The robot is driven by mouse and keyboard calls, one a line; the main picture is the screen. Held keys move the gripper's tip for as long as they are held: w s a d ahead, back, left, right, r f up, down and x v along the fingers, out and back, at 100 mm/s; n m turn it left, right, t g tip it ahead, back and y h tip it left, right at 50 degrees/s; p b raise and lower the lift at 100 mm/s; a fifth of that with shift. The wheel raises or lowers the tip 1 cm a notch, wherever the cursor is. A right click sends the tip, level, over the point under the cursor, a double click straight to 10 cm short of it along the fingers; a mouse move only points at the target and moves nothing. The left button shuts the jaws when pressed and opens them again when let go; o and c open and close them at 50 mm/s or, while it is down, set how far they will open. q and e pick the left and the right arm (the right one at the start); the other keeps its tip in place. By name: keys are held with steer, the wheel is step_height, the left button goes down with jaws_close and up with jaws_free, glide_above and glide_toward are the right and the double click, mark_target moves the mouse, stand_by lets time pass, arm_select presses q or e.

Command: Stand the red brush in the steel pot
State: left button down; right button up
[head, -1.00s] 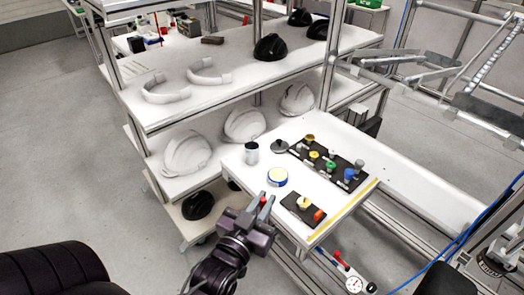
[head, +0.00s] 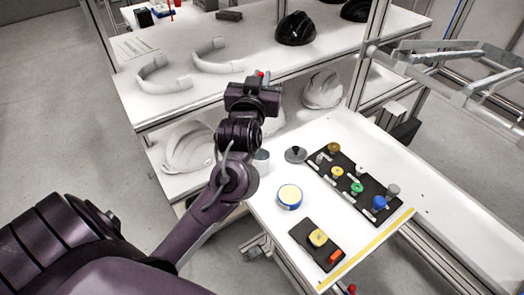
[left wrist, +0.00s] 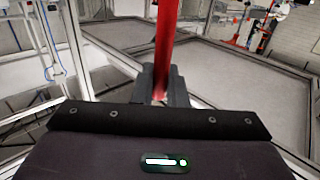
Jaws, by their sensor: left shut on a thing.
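My left gripper (head: 258,82) is raised in the head view, in front of the lower edge of the shelf unit's top shelf. It is shut on the red brush, whose red tip (head: 261,74) just shows above the fingers. In the left wrist view the red brush (left wrist: 167,40) rises upright from between the dark fingers; its lower end is hidden by the gripper. The steel pot (head: 262,161) stands on the white table's back left corner, partly hidden by my left arm. The gripper appears above the pot in the picture; their distance is unclear. My right gripper is not seen.
A blue-and-white round tin (head: 289,196), a dark lid-like disc (head: 295,154), a black board with several coloured knobs (head: 350,183) and a smaller black board (head: 316,244) lie on the table. White helmet shells (head: 188,147) sit on the shelf behind.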

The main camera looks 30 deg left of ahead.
arm_select(q)
steer(key=f, duration=0.7)
steer(key=f+p, duration=0.1)
steer(key=f, duration=0.6)
steer(key=shift+s+d, duration=0.1)
steer(key=shift+s, duration=0.1)
step_height(320, 180, down, 4)
steer(key=shift+f, duration=0.25)
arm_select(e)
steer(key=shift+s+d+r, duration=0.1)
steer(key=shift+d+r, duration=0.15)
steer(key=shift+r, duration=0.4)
arm_select(q)
steer(key=shift+f, duration=0.1)
steer(key=c, duration=1.5)
jaws_free()
steer(key=shift+o, duration=0.2)
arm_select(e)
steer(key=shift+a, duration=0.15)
